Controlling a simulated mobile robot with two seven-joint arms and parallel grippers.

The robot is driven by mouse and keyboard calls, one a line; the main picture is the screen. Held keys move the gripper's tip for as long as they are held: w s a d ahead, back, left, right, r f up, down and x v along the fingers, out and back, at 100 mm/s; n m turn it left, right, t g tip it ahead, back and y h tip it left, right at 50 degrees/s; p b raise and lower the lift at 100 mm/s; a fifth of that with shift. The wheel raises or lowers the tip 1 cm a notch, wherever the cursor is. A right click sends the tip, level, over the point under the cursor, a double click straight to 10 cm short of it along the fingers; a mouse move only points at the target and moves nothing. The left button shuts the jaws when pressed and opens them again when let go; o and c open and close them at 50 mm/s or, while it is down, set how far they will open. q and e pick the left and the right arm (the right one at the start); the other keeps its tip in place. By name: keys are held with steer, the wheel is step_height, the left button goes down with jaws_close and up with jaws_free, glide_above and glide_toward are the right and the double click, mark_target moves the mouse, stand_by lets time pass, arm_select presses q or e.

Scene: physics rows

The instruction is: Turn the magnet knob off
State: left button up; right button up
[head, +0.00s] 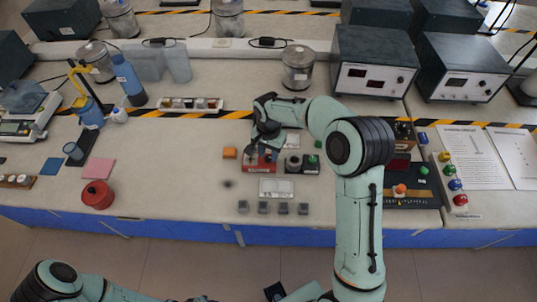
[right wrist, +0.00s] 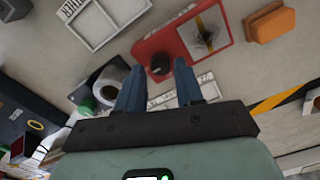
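The magnet unit is a red box (right wrist: 185,45) with a round black knob (right wrist: 160,64) on its face and a square plate with a dark smudge beside the knob. In the head view the red box (head: 250,164) lies on the bench below my right gripper (head: 262,148), which partly covers it; the knob cannot be made out there.
An orange block (right wrist: 270,22) lies beside the red box. A dark unit with a metal cylinder (right wrist: 111,77) and a green button stands on the other side. A white tray (head: 276,188) and several small grey cubes (head: 264,207) lie in front.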

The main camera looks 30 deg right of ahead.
steer(key=shift+f, duration=0.8)
jaws_close()
